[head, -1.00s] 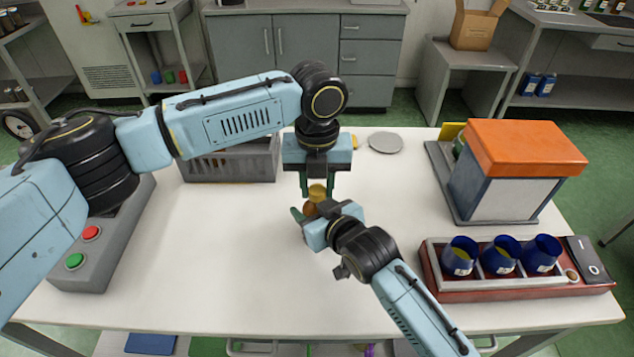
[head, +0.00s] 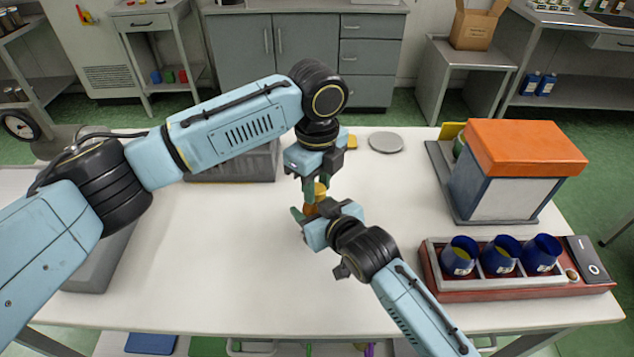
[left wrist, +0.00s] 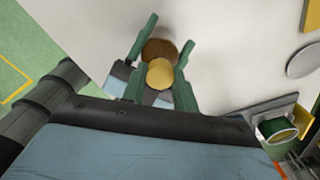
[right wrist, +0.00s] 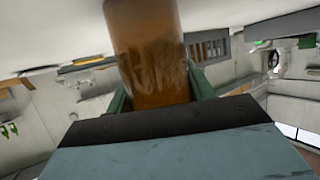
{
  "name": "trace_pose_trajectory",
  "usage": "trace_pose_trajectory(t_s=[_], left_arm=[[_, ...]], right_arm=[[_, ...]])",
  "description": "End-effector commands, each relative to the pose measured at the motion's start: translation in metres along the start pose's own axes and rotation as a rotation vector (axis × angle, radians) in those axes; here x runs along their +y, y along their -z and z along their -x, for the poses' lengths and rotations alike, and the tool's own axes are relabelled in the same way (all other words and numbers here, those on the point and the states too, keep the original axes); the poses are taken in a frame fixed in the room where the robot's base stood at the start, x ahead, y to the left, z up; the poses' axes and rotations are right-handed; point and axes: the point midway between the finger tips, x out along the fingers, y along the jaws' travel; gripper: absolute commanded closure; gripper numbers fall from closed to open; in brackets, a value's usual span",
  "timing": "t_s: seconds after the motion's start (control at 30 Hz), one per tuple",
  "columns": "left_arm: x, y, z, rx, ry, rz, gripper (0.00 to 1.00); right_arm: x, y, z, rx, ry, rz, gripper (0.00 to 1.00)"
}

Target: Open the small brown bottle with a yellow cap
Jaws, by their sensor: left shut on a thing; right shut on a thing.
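The small brown bottle (right wrist: 150,55) is upright near the middle of the table, and only a little of it shows in the head view (head: 309,210). My right gripper (head: 312,222) is shut on the bottle's body from the near side. The yellow cap (head: 320,189) is at the bottle's top. My left gripper (head: 313,192) points down from above and is shut on the cap. In the left wrist view the cap (left wrist: 161,74) sits between the green fingers, over the brown body (left wrist: 158,50). Whether the cap has come loose cannot be told.
A grey crate (head: 230,167) stands behind the left arm. A grey round plate (head: 386,142) lies at the back. An orange-topped box (head: 525,147) and a red tray (head: 440,283) with blue cups (head: 500,254) are at the right. The front table area is clear.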

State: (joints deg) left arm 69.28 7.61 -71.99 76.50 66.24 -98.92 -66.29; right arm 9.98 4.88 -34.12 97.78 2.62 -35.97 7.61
Motion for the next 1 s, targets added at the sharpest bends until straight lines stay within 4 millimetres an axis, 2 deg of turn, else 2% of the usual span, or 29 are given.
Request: trace_pose_trajectory(t_s=[0.13,0.17,0.33,0.67,1.0], left_arm=[[0.0,0.0,0.0,0.0,-0.001,-0.002,0.98],[0.0,0.0,0.0,0.0,-0.001,-0.003,0.7],[0.0,0.0,0.0,0.0,0.0,-0.004,0.49],[0.0,0.0,0.003,0.0,0.001,-0.005,0.49],[0.0,0.0,0.043,0.0,0.002,-0.005,0.49]], right_arm=[[0.0,-0.001,0.0,-0.003,-0.001,0.0,1.0],[0.0,-0.001,0.0,-0.003,-0.001,0.0,1.0],[0.0,-0.001,0.0,-0.003,-0.001,0.0,1.0],[0.0,-0.001,0.0,-0.003,-0.001,0.001,1.0],[0.0,-0.001,0.0,-0.003,-0.001,0.001,1.0]])
